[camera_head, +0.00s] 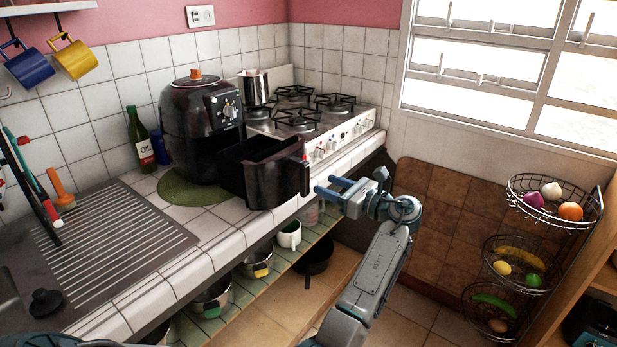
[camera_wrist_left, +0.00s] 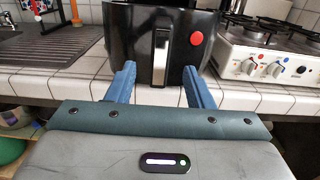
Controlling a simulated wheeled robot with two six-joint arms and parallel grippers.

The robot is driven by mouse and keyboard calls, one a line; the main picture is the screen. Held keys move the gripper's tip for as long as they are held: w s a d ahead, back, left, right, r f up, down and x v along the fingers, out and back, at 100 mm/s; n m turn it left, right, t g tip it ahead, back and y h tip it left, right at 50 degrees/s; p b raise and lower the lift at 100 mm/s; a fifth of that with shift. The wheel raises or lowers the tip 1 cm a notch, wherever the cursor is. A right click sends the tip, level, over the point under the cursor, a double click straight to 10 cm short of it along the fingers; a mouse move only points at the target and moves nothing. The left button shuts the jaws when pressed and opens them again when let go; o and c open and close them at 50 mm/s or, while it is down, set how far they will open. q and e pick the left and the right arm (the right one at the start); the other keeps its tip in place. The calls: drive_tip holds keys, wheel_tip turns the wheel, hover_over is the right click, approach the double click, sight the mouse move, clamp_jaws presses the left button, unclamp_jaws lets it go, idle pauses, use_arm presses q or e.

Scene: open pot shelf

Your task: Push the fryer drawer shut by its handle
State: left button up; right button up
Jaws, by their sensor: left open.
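The black air fryer (camera_head: 200,120) stands on the counter with its drawer (camera_head: 262,172) pulled out, the drawer's front over the counter edge. The drawer's handle shows in the left wrist view as a pale vertical bar (camera_wrist_left: 161,55) on the black drawer front (camera_wrist_left: 130,40). My left gripper (camera_head: 327,187) is open and empty, just in front of the drawer front. In the left wrist view its two blue fingers (camera_wrist_left: 159,80) point at the drawer, one on either side of the handle's line. Whether they touch it I cannot tell. My right gripper is not in view.
A white gas stove (camera_head: 318,138) with a metal pot (camera_head: 254,88) stands right of the fryer. A green oil bottle (camera_head: 140,137) is to its left. Pots and a mug (camera_head: 289,235) sit on the shelf below. A wire fruit basket (camera_head: 515,265) hangs at the right.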

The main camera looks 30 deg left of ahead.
sight(307, 177)
use_arm(q)
drive_tip(key=a, duration=0.2)
drive_tip(key=a+p, duration=0.1)
drive_tip(key=a, duration=0.5)
drive_tip(key=shift+w+a+p, duration=0.25)
drive_tip(key=shift+w+p, duration=0.1)
drive_tip(key=shift+w, duration=0.05)
clamp_jaws()
